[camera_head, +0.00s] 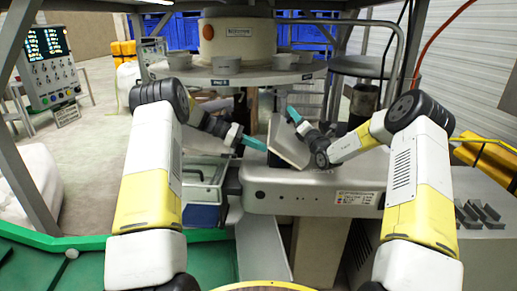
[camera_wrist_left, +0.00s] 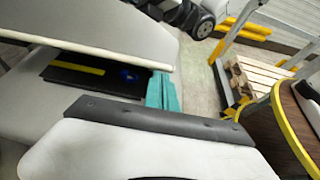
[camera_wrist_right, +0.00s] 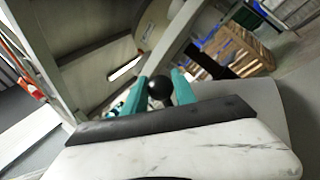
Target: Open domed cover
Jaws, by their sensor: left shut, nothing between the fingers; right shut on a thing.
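The domed cover (camera_head: 290,142) is tilted up on the silver machine (camera_head: 310,195), with a dark gap below it. In the left wrist view, the cover (camera_wrist_left: 100,42) is a grey panel with a pale edge, raised over a dark opening (camera_wrist_left: 90,77). My left gripper (camera_head: 264,147) is shut and empty beside the cover's left edge; its teal fingers (camera_wrist_left: 163,92) show at the end of the opening. My right gripper (camera_head: 290,109) is behind the cover, shut on a black ball knob (camera_wrist_right: 160,88). The knob is hidden in the head view.
A round grey table (camera_head: 250,75) carrying several small cups stands behind the machine. A control panel (camera_head: 50,62) is at the left. A green-edged surface (camera_head: 50,265) lies front left. Dark bars (camera_head: 480,213) lie at the right.

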